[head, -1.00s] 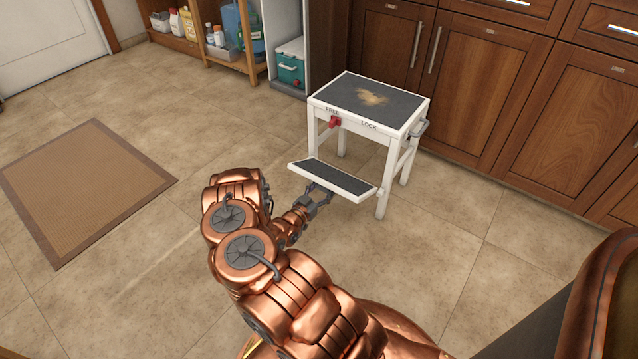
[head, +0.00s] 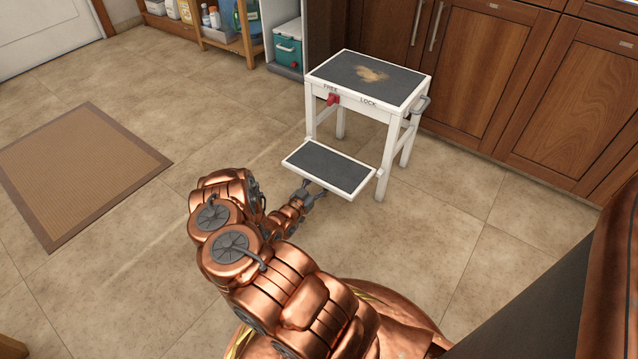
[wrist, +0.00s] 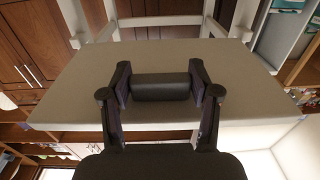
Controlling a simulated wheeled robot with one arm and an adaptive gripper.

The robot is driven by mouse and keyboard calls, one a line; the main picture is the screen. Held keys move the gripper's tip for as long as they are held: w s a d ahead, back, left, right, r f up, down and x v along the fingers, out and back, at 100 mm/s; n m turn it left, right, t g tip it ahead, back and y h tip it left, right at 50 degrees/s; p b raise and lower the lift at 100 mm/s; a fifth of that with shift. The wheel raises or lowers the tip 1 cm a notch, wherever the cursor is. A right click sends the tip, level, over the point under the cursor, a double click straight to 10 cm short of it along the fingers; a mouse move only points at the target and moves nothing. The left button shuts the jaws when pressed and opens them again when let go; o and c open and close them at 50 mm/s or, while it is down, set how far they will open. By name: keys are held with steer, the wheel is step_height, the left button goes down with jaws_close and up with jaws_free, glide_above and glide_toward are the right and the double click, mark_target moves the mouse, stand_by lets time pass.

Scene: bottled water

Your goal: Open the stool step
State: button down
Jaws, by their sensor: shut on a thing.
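The white step stool (head: 395,118) stands upright on the tiled floor, with a worn dark pad on top. Its lower step (head: 328,168), a dark tread with a white rim, sticks out in front, roughly level. A red lever (head: 332,99) on the front panel sits by the word FREE, with LOCK to its right. My gripper (head: 314,189) is at the step's front edge. In the wrist view my gripper (wrist: 160,86) is shut on a dark round bar, the step's handle (wrist: 161,87), in front of a pale panel. The handle is hidden in the head view.
Wooden cabinets (head: 568,110) stand close behind and right of the stool. A brown mat (head: 85,175) lies on the left floor. Shelves with bottles and a teal box (head: 288,53) are at the back. The floor left of the stool is clear.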

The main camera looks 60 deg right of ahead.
steer(key=shift+s, duration=0.15)
steer(key=shift+c, duration=1.2)
jaws_free()
steer(key=a, duration=1.2)
